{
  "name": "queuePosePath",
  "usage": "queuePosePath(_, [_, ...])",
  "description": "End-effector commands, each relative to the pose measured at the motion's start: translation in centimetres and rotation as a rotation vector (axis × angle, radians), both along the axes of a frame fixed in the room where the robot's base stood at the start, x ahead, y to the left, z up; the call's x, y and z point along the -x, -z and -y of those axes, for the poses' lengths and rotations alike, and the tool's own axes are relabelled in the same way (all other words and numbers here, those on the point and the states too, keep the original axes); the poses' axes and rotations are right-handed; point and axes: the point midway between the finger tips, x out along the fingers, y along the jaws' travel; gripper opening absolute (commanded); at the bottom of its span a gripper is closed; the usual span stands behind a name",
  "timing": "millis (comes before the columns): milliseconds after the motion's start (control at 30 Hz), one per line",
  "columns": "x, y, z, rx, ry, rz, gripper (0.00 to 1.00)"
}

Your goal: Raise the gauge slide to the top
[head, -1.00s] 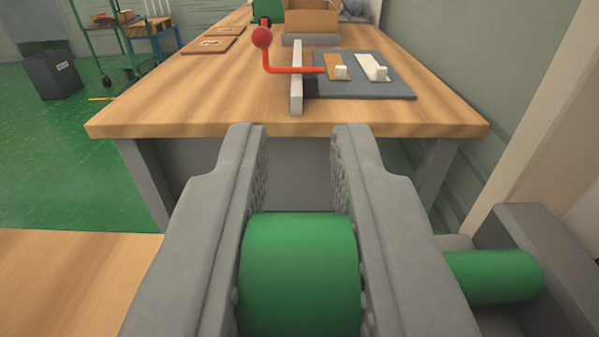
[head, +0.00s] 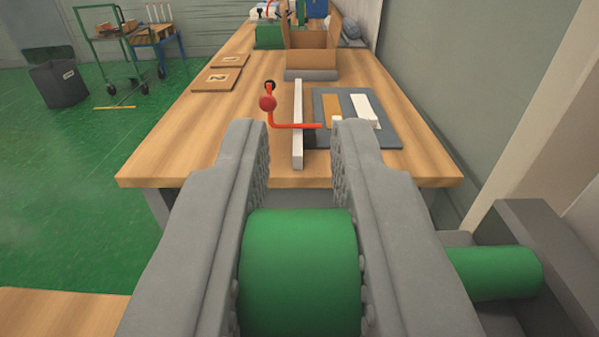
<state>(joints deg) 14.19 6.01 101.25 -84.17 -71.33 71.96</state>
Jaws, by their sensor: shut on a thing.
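My gripper (head: 300,135) is shut on a thick green cylinder (head: 298,270), which sits between the two grey ribbed fingers near the bottom of the head view. I take this green grip to be the gauge slide's handle. A second, thinner green piece (head: 493,272) shows just right of the right finger, beside a grey block (head: 550,255). The fingers hide how these parts join. The rest of the gauge and its top end are not in view.
A wooden table (head: 165,160) stands ahead. Green floor (head: 70,210) is open at left; a wall (head: 470,100) is at right.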

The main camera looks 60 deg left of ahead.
Motion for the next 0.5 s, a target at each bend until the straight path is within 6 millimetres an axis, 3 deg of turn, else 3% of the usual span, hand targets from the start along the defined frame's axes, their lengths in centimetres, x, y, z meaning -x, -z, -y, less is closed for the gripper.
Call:
queuePosePath(33, [0.0,-0.54,0.04,-0.002,0.002,0.008,0.22])
queuePosePath(133, [0.0,-0.48,0.04,-0.002,0.002,0.007,0.4])
queuePosePath(500, [0.23,-0.29,0.42,-0.001,0.002,0.006,0.4])
